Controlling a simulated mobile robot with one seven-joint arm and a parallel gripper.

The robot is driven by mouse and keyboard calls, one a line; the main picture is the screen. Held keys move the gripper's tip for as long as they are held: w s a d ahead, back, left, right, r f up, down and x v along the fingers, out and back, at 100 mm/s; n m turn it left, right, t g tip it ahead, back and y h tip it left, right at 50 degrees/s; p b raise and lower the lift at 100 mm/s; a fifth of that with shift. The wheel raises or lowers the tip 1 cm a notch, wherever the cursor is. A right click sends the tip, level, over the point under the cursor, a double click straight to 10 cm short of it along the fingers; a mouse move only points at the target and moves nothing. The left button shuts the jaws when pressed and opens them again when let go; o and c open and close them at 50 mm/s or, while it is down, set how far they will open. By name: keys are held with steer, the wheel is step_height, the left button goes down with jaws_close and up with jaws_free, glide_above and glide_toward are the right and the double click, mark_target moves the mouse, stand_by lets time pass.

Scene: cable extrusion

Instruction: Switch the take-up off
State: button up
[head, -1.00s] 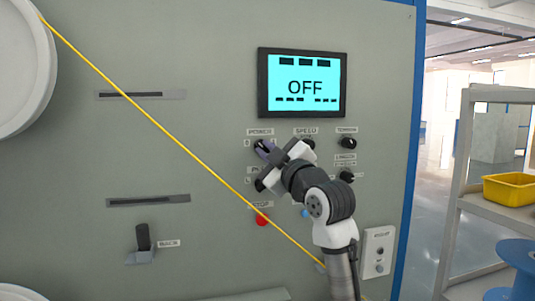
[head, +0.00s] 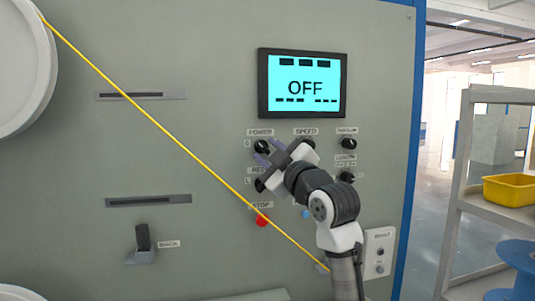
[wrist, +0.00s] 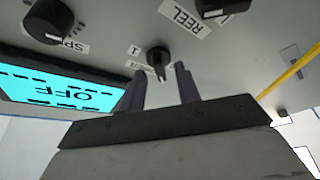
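The control panel's screen (head: 303,86) reads OFF; it also shows upside down in the wrist view (wrist: 60,90). The black POWER knob (head: 260,147) sits below the screen at left, with a 0 mark on its left. In the wrist view the knob (wrist: 157,57) lies beyond the gap between my fingertips, with its white line towards the picture's bottom.
The SPEED knob (wrist: 47,20) and REEL knob (wrist: 218,8) are close by. A yellow cable (head: 150,120) runs diagonally across the panel, just below my gripper in the picture. A red STOP button (head: 262,221) and a BACK lever (head: 143,240) are lower down. A shelf with a yellow bin (head: 510,190) stands at right.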

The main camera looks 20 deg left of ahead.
steer(key=b+v, duration=0.3)
steer(key=v, duration=1)
steer(key=shift+b, duration=0.4)
steer(key=shift+a, duration=0.15)
